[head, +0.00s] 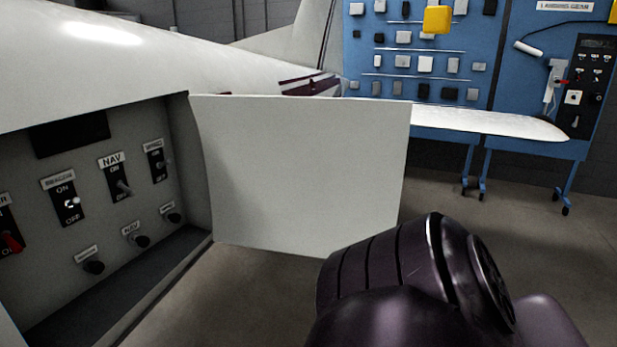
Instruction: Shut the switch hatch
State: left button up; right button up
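The switch hatch (300,175) is a flat, pale panel standing open at the right edge of the switch recess. The recess (185,160) in the white fuselage is exposed, with labelled toggle switches such as the NAV switch (122,187) and several dark knobs along the bottom. A dark purple link of my arm (400,265) is at the lower right, in front of the hatch's lower right corner in the picture. Neither of my grippers shows, so their state is hidden.
The white wing (490,123) extends right behind the hatch. A blue panel stand (420,55) with several small boxes and a landing gear panel (585,85) stand at the back. Bare floor (560,245) shows at the right.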

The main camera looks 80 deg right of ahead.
aim_at(319, 177)
jog(key=k+l, duration=0.2)
jog(key=l, duration=0.3)
jog(key=k+l+u, duration=0.15)
jog(key=l, duration=0.4)
jog(key=k+l, duration=0.2)
jog(key=l, duration=0.3)
jog(key=k+l+u, duration=0.1)
jog(key=l, duration=0.35)
jog(key=k+l, duration=0.35)
jog(key=l, duration=0.15)
jog(key=k+l+u, duration=0.15)
jog(key=l, duration=0.3)
jog(key=k+l, duration=0.3)
jog(key=l, duration=0.15)
jog(key=k+l+u, duration=0.1)
jog(key=k+l, duration=0.15)
jog(key=l, duration=0.2)
